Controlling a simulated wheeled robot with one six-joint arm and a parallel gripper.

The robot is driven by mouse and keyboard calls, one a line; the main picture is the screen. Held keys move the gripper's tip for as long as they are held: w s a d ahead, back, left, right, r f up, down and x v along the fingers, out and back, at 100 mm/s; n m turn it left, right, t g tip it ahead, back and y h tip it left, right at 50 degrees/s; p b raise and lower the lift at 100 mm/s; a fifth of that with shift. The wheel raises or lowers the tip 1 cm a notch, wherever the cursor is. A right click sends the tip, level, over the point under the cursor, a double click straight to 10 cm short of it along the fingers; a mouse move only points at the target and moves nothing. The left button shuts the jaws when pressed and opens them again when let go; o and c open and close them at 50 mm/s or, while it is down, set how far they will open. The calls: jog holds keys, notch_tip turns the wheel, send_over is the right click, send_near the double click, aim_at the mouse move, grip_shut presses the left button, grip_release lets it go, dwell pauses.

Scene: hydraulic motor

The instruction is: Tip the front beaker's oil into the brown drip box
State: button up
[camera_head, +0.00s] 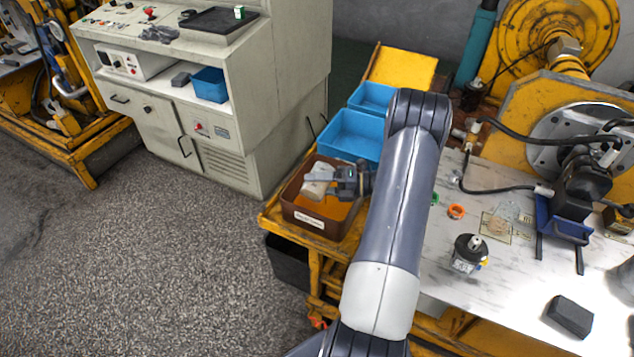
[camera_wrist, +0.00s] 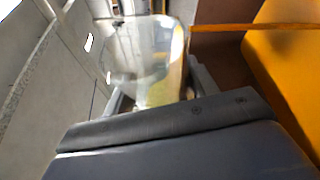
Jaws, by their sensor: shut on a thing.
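The brown drip box (camera_head: 296,212) sits at the left end of the yellow bench, with a white label on its front and a yellow-orange inside. My gripper (camera_head: 335,182) is over the box and shut on a clear beaker (camera_head: 317,180). The beaker is tilted well over, its mouth toward the left, above the box. In the wrist view the beaker (camera_wrist: 145,60) fills the space between the fingers, with some yellowish tint low in it. Whether oil is flowing out cannot be told.
Two blue bins (camera_head: 352,135) stand just behind the box. A grey cabinet (camera_head: 270,90) is at the back left.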

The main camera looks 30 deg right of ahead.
jog(key=shift+w+d+r+m+p, duration=0.15)
jog(key=shift+r+m+p, duration=0.25)
jog(key=shift+m+p, duration=0.3)
jog(key=shift+w+d+r+m+t+y+p, duration=0.15)
jog(key=shift+r+m+t+y+p, duration=0.15)
jog(key=shift+m+p, duration=0.25)
jog(key=shift+s+d+r+m+t+y+p, duration=0.1)
jog(key=shift+d+r+m+t+y+p, duration=0.2)
jog(key=shift+m, duration=0.35)
jog(key=shift+w+a, duration=0.1)
jog(key=shift+a, duration=0.05)
jog(key=shift+f, duration=0.1)
dwell(1.9)
jog(key=shift+s+a+f+n+g+h+b, duration=0.15)
jog(key=shift+f+n, duration=0.05)
jog(key=shift+n, duration=0.3)
jog(key=shift+s+a+f+n+g+h+b, duration=0.1)
jog(key=shift+f+n+g+h+b, duration=0.1)
jog(key=shift+n, duration=0.3)
jog(key=shift+a+f+n+b, duration=0.1)
jog(key=shift+f+n+b, duration=0.25)
jog(key=shift+n, duration=0.05)
jog(key=shift+f+n, duration=0.1)
jog(key=shift+n, duration=0.2)
